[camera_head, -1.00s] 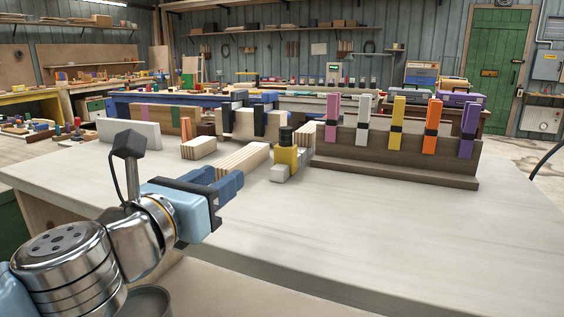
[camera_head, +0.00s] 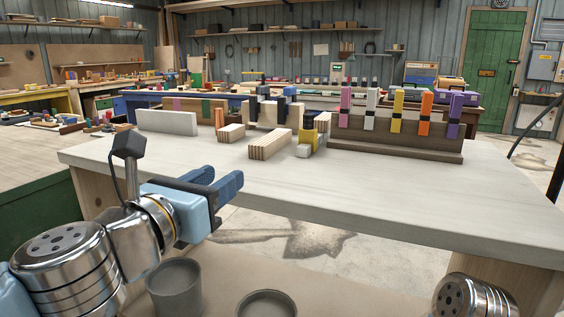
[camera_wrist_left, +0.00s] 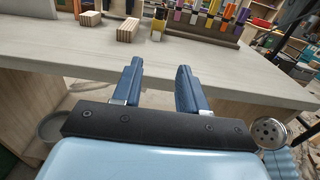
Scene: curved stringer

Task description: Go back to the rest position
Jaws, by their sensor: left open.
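My left gripper (camera_head: 230,186) is open and empty, in front of the near edge of the pale workbench (camera_head: 400,195). In the left wrist view its two blue fingers (camera_wrist_left: 157,88) stand apart with nothing between them. On the bench are a laminated wood block (camera_head: 269,146), a smaller block (camera_head: 230,133) and a yellow-and-black clamp-like piece (camera_head: 308,141). Behind them a rack (camera_head: 400,139) holds several coloured clamps. The right gripper is not in view; a metal joint of my right arm shows at the lower right.
A white board (camera_head: 167,122) stands at the bench's back left. The bench's front half is clear. Two grey round containers, one of them a bucket (camera_head: 174,288), are at the bottom of the head view. Open floor shows below the bench edge.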

